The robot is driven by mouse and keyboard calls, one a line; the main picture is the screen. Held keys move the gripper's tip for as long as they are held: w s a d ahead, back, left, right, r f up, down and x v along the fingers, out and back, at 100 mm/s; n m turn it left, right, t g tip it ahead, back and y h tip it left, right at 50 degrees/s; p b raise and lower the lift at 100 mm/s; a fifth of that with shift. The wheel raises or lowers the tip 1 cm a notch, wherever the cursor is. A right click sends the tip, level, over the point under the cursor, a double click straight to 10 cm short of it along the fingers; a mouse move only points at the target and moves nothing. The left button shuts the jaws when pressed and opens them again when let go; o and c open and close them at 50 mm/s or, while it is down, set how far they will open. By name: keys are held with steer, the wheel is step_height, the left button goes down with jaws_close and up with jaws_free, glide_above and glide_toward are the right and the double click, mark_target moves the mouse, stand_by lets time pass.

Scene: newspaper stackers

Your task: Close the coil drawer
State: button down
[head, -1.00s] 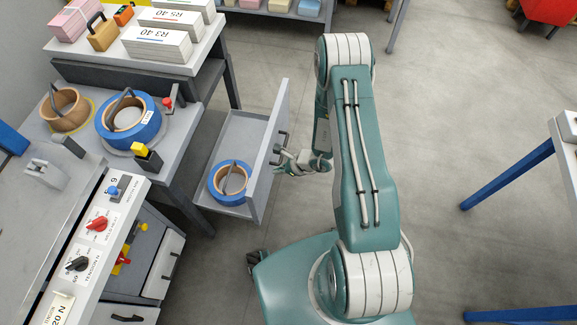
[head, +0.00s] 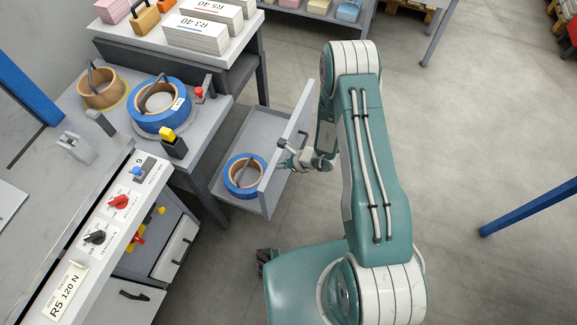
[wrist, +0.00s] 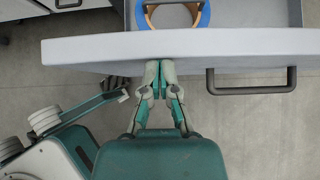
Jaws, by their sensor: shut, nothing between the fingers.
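The coil drawer (head: 238,138) is pulled out from under the bench at the head view's middle. A blue coil with a tan core (head: 244,176) lies in it. The drawer's grey front panel (head: 290,143) faces my arm; it also spans the wrist view (wrist: 190,47). Its dark handle (wrist: 252,84) is to the right of my gripper in the wrist view. My gripper (head: 287,158) is at the outer face of the front panel. In the wrist view my gripper (wrist: 159,64) is shut and empty, fingertips at the panel's lower edge; exact contact is hard to tell.
The bench carries a large blue coil (head: 160,104), a tan coil (head: 101,88) and a red-knobbed part (head: 199,93). A control panel with knobs (head: 118,202) is at lower left. Clear floor (head: 440,120) lies right of my arm; a blue-legged table (head: 530,207) stands beyond.

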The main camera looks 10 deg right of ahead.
steer(key=w+a, duration=0.6)
steer(key=a, duration=0.4)
steer(key=w+a, duration=0.6)
steer(key=a, duration=0.4)
steer(key=shift+a, duration=0.2)
steer(key=shift+r, duration=0.15)
